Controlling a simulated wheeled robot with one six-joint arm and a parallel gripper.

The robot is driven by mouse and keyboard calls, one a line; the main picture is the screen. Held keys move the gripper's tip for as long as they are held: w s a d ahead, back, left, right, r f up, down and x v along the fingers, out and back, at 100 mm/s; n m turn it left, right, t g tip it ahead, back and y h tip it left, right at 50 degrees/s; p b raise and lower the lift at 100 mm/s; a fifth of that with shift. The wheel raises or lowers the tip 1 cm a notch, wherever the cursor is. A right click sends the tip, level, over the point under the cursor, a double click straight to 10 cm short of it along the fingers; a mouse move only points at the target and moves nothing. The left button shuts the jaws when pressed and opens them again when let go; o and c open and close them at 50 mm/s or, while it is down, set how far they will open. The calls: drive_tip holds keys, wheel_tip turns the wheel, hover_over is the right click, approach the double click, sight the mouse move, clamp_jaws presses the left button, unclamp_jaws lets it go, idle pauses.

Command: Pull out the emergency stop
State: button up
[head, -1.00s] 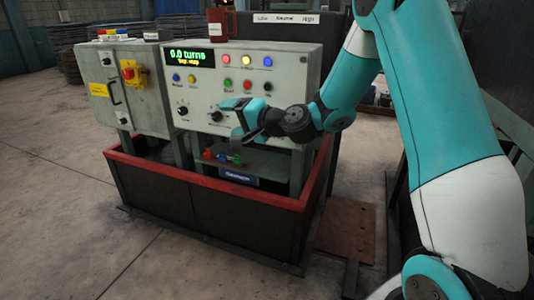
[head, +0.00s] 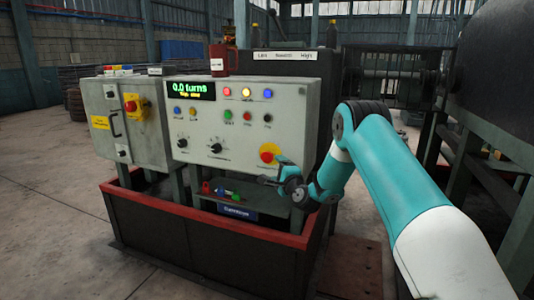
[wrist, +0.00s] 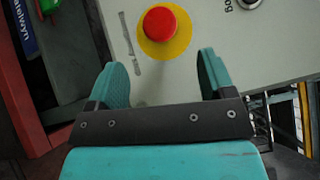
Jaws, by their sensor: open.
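The emergency stop (head: 268,153) is a red mushroom button on a round yellow plate, at the lower right of the grey control panel (head: 205,150). In the wrist view the red button (wrist: 160,24) sits beyond the fingertips, roughly centred between them. My gripper (wrist: 162,70) is open and empty, with a teal finger on each side and a gap before the button. In the head view my gripper (head: 266,178) is just below and in front of the button, apart from it. Whether the button is pressed in cannot be told.
The panel display (head: 190,91) reads "0.0 turns" with a small yellow line below. A left cabinet (head: 125,120) bears a red switch on a yellow plate (head: 133,106). A red-rimmed tray wall (head: 240,235) surrounds the base. Small coloured items (head: 220,190) lie on a shelf beneath the panel.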

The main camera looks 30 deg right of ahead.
sight(265, 158)
drive_tip(key=w, duration=0.6)
drive_tip(key=w+d, duration=0.1)
drive_tip(key=w, duration=0.3)
drive_tip(key=shift+d+r, duration=0.1)
drive_tip(key=shift+r, duration=0.3)
drive_tip(key=c, duration=1.3)
drive_tip(key=shift+o, duration=0.3)
drive_tip(key=shift+s+a+f, duration=0.1)
drive_tip(key=shift+s+a, duration=0.35)
drive_tip(key=shift+d, duration=0.1)
drive_tip(key=o, duration=1.2)
drive_tip(key=shift+o, duration=0.2)
drive_tip(key=shift+a, duration=0.2)
drive_tip(key=shift+s, duration=0.1)
